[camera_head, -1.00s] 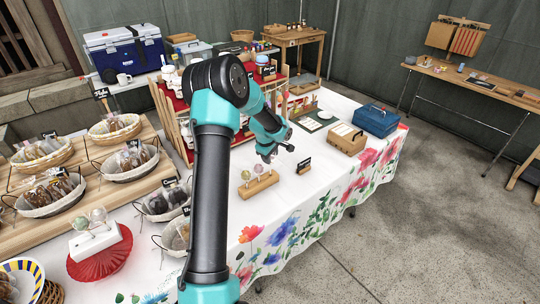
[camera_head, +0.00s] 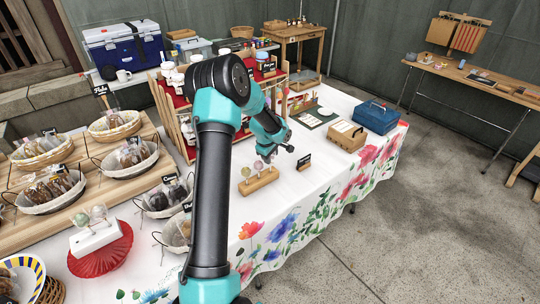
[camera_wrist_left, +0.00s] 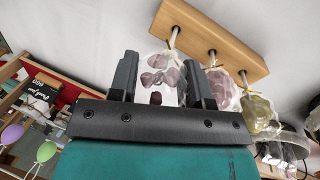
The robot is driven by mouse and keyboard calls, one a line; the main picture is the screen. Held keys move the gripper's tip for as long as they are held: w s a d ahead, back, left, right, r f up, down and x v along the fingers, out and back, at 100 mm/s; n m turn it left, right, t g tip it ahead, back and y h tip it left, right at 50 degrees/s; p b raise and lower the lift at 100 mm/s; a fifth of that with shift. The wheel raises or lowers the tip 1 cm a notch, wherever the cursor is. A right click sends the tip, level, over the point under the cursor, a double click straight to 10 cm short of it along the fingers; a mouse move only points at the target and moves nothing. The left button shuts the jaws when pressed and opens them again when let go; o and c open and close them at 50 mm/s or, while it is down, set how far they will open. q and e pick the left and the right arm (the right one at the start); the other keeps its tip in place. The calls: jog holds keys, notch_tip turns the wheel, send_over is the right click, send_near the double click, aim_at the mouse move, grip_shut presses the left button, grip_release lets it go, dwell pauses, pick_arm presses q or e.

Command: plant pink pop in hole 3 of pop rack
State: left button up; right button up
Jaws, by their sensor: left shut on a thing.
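The pop rack (camera_head: 262,183) is a small wooden block on the white tablecloth. It also shows at the top of the left wrist view (camera_wrist_left: 200,28). Two wrapped pops stand in it: a yellow-green one (camera_wrist_left: 258,112) and a reddish-pink one (camera_wrist_left: 222,88) in the middle. My left gripper (camera_head: 270,157) is over the rack's far right end. Its fingers are shut on the wrapped pink pop (camera_wrist_left: 162,76). That pop's stick reaches the rack's remaining end position; how deep it sits I cannot tell. My right gripper is not in view.
A small black sign (camera_head: 304,162) stands right of the rack, with a cardboard box (camera_head: 346,137) and blue case (camera_head: 376,117) beyond. A tiered red-and-wood shelf (camera_head: 170,115) is behind my arm. A white block (camera_head: 95,238) with pops sits on a red stand at left.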

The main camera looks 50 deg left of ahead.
pick_arm(q)
jog(key=shift+x, duration=0.9)
jog(key=o, duration=0.7)
jog(key=shift+s, duration=0.2)
jog(key=shift+r, duration=0.15)
jog(key=v, duration=1.7)
jog(key=shift+s+d, duration=0.1)
jog(key=shift+d, duration=0.05)
